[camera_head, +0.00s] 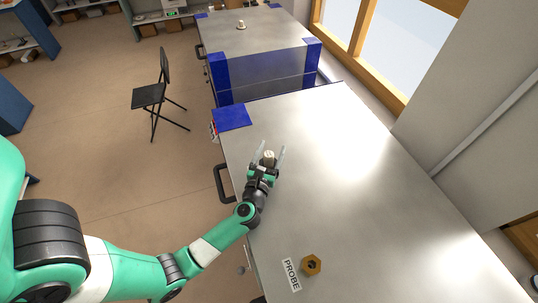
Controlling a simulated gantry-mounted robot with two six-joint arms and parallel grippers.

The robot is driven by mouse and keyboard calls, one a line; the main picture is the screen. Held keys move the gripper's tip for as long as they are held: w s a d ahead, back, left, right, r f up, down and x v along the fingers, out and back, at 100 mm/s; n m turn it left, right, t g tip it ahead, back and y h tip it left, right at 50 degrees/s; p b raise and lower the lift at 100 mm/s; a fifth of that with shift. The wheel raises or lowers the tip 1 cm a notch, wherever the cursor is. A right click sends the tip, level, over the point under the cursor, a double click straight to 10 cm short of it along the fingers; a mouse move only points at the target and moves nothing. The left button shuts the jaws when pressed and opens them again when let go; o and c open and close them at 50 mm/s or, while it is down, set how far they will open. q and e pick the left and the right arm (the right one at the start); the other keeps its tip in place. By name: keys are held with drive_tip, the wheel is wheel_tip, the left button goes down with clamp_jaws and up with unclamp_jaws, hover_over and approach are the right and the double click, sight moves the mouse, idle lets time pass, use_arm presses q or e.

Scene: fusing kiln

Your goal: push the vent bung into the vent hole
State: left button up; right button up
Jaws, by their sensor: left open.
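The vent bung (269,155) is a small pale plug near the left edge of the kiln's metal top (335,195). My left gripper (270,150) is open, and its two fingers stand on either side of the bung. I cannot tell whether the fingers touch it. The vent hole cannot be made out; I cannot tell whether the bung sits in it or how deep. My right gripper is not in view.
A brass hex fitting (311,264) sits beside a "PROBE" label (291,274) on the near part of the top. A black handle (222,183) juts from the left side. A second kiln (262,42) stands behind. A black chair (152,95) stands on the floor to the left.

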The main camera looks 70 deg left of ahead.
sight(268, 162)
use_arm(q)
drive_tip(key=v, duration=1)
drive_tip(key=shift+d+f, duration=0.1)
drive_tip(key=shift+s+d+b, duration=0.3)
drive_tip(key=shift+s+d, duration=0.1)
drive_tip(key=shift+s, duration=0.1)
